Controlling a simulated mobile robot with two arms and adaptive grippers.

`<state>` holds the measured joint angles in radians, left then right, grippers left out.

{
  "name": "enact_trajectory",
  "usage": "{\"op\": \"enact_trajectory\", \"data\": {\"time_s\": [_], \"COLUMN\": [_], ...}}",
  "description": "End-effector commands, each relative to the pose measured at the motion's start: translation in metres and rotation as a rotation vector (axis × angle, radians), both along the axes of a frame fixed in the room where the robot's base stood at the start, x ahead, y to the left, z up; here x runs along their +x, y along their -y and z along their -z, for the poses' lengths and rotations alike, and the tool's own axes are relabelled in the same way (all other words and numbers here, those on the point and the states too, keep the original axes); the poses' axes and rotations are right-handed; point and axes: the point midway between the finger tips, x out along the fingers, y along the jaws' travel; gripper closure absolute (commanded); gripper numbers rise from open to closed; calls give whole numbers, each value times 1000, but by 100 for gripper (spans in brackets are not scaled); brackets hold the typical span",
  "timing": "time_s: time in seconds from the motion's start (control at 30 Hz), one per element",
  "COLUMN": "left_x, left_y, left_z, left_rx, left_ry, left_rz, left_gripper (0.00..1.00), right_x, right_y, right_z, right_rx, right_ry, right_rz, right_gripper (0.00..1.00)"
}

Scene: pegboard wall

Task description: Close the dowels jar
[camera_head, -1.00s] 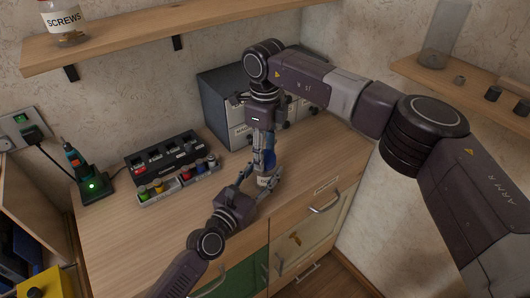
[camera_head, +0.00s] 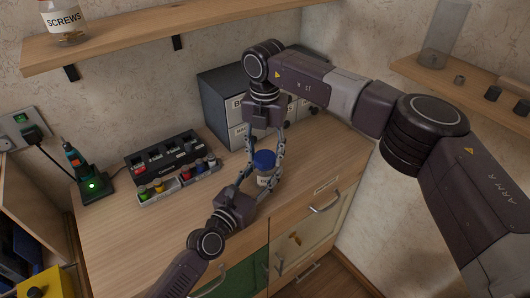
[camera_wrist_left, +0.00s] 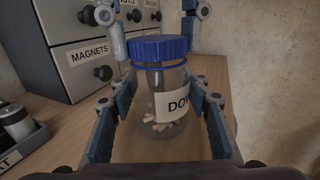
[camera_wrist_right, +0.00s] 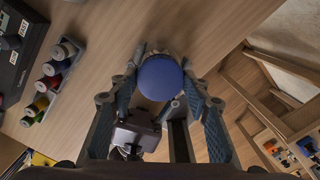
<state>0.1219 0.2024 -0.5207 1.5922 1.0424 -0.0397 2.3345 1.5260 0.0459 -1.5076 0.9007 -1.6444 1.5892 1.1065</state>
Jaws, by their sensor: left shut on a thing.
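The dowels jar (camera_head: 264,181) is clear glass with a white label starting "DO"; pale dowels lie in its bottom in the left wrist view (camera_wrist_left: 151,125). A ribbed blue lid (camera_wrist_left: 160,47) sits level on its mouth; it also shows in the head view (camera_head: 264,158). My left gripper (camera_head: 257,183) is shut on the jar's body from the side, and the jar stands upright. My right gripper (camera_head: 265,151) points down from above. Its fingers are spread open either side of the lid, which also shows from above in the right wrist view (camera_wrist_right: 160,77).
A grey drawer cabinet (camera_wrist_left: 85,62) stands behind the jar. A black charger rack (camera_head: 161,159) and a tray of small coloured bottles (camera_head: 180,182) are at the left. A screws jar (camera_head: 65,24) stands on the upper shelf. The worktop's left front is clear.

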Motion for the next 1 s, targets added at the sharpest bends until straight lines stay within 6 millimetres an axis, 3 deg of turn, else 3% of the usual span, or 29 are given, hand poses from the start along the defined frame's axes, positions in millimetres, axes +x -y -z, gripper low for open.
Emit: {"op": "enact_trajectory", "data": {"time_s": [0.13, 0.43, 0.8, 1.0], "left_x": [0, 0, 0, 0], "left_y": [0, 0, 0, 0], "left_z": [-1, -1, -1, -1], "left_rx": [-1, -1, -1, -1], "left_ry": [2, 2, 1, 1], "left_rz": [0, 0, 0, 0], "left_gripper": [100, 100, 100, 100], "right_x": [0, 0, 0, 0], "right_y": [0, 0, 0, 0], "right_z": [1, -3, -44, -46], "right_rx": [-1, 0, 0, -1], "right_ry": [-1, 0, 1, 0], "right_rz": [-1, -3, -3, -4], "right_gripper": [41, 41, 41, 41]}}
